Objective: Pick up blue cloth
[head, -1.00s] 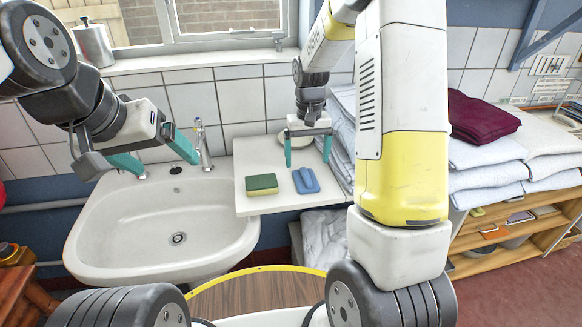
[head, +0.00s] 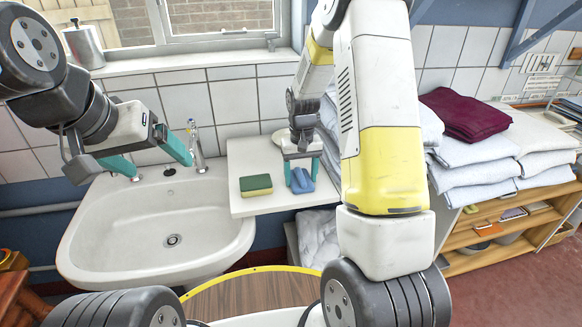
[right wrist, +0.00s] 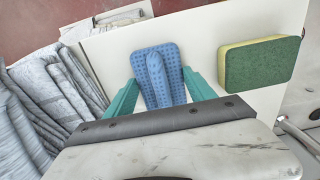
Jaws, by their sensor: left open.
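The blue cloth (head: 301,181) lies folded on the white board beside the sink. In the right wrist view the cloth (right wrist: 158,75) is dotted, with a raised fold along its middle. My right gripper (head: 301,172) is down at the board with its teal fingers on either side of the cloth. The cloth still appears to be at board level. My left gripper (head: 155,158) is open and empty above the back of the sink.
A green and yellow sponge (head: 256,185) lies left of the cloth on the white board (head: 250,207); it is apart from the fingers. The white sink (head: 140,235) with its tap (head: 197,148) is to the left. Stacked folded linens (head: 470,165) stand to the right, under a maroon cloth (head: 465,113).

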